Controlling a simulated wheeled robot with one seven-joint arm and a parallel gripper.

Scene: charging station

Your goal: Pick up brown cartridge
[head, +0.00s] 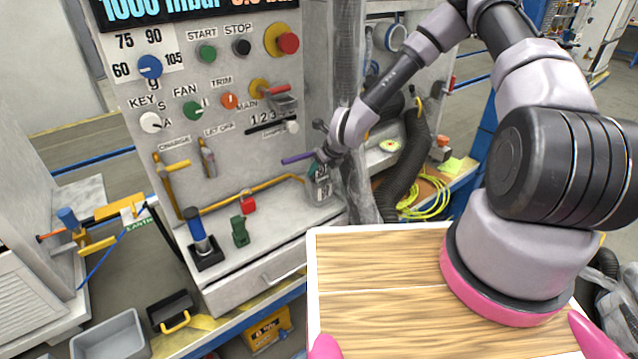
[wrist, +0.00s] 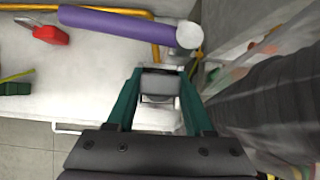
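No brown cartridge can be made out in either view. My gripper (head: 322,178) hangs over the shelf at the right end of the control panel, beside the grey post. In the wrist view its two green fingers (wrist: 160,78) are apart, with a small grey block-like thing (wrist: 160,82) showing between the tips. I cannot tell whether the fingers touch it. A purple rod (wrist: 115,22) with a pale round end lies just beyond the fingertips; it also shows left of my gripper in the head view (head: 297,158).
A blue cylinder (head: 196,229) stands in a black holder on the shelf, beside a green part (head: 239,232) and a red padlock (head: 248,205). Yellow pipes (head: 245,193) run along the panel. A wooden board (head: 380,315) lies in front. A dark corrugated hose (head: 410,160) hangs right of the post.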

